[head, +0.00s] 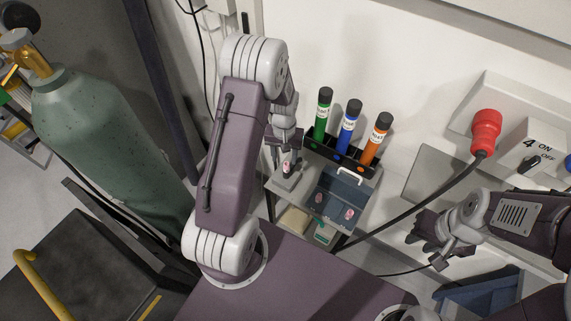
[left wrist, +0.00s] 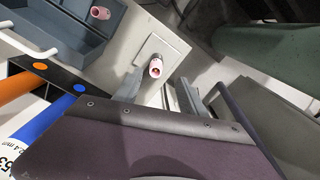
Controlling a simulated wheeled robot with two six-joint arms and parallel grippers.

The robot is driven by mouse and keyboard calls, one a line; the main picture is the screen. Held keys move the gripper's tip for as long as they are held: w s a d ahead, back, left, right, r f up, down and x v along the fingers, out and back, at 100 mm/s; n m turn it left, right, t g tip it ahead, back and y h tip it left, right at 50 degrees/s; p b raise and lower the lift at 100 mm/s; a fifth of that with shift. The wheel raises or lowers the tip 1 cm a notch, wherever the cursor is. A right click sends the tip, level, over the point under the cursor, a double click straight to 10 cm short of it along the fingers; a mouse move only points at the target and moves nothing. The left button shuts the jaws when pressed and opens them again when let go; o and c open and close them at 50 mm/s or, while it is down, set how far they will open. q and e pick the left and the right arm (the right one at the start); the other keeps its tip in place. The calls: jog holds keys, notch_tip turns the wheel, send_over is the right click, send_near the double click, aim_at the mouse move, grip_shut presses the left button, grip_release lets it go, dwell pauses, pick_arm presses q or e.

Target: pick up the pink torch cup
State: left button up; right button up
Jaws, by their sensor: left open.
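A pink torch cup (head: 286,168) sits on a small stand with a square plate at the left end of the grey shelf. It also shows in the left wrist view (left wrist: 155,68), its open end facing the camera. My left gripper (head: 284,148) is open and empty just above this cup. In the left wrist view its fingers (left wrist: 151,92) reach toward the cup, one on each side; I cannot tell whether they touch it. Two more pink cups (head: 349,214) lie in a blue-grey toolbox. My right gripper (head: 424,238) is off to the right, away from the cups; its jaw opening is unclear.
The toolbox (head: 335,190) with a white handle stands right of the stand. Green (head: 322,115), blue (head: 347,127) and orange (head: 376,139) tubes stand in a black rack behind. A red plug (head: 486,130) with a cable is at right. A green gas cylinder (head: 105,130) stands left.

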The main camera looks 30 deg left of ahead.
aim_at(287, 164)
pick_arm(q)
jog(key=f, duration=0.1)
jog(key=d+f+p, duration=0.1)
jog(key=f, duration=0.1)
jog(key=shift+s+d+f, duration=0.15)
jog(key=shift+s+f, duration=0.1)
jog(key=shift+f, duration=0.2)
jog(key=shift+w+a+f, duration=0.15)
jog(key=shift+a, duration=0.05)
jog(key=c, duration=1)
jog(key=shift+d, duration=0.1)
grip_shut()
pick_arm(e)
jog(key=shift+s+d+r, duration=0.1)
jog(key=shift+d+r, duration=0.1)
jog(key=shift+r, duration=0.3)
jog(key=shift+s+d+r, duration=0.1)
jog(key=shift+d+r, duration=0.1)
jog(key=shift+r, duration=0.25)
